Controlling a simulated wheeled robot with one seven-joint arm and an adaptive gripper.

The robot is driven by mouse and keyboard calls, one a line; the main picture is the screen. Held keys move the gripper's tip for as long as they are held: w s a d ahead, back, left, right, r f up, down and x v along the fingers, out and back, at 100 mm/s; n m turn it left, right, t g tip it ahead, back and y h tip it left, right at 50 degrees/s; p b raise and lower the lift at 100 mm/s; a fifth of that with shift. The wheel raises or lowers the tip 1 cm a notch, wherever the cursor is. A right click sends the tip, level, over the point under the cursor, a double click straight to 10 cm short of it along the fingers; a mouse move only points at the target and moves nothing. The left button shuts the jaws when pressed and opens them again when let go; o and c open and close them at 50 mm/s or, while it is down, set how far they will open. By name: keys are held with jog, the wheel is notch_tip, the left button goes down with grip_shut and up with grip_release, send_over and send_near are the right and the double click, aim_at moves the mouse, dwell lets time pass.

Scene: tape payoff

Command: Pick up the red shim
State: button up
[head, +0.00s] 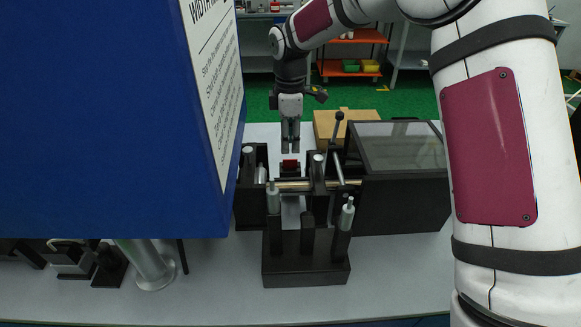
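The red shim (290,164) is a small dark red block in the head view, resting on a small black holder in the middle of the black fixture. My gripper (290,151) points straight down, just above or behind the red shim. A small gap seems to separate the fingertips from the shim. The fingers look close together, and their opening is too small in the picture to judge. I see nothing held between them.
A metal rod (292,185) crosses in front of the shim, with black uprights on both sides. A dark box with a clear lid (400,145) stands right. A cardboard box (326,120) lies behind. A large blue panel (100,120) blocks the left view.

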jog(key=shift+w+f+p, duration=0.15)
jog(key=shift+f+p, duration=0.15)
jog(key=shift+f, duration=1.25)
jog(key=shift+w+f+p, duration=0.15)
jog(key=shift+f+p, duration=0.1)
jog(key=shift+f, duration=1.3)
grip_shut()
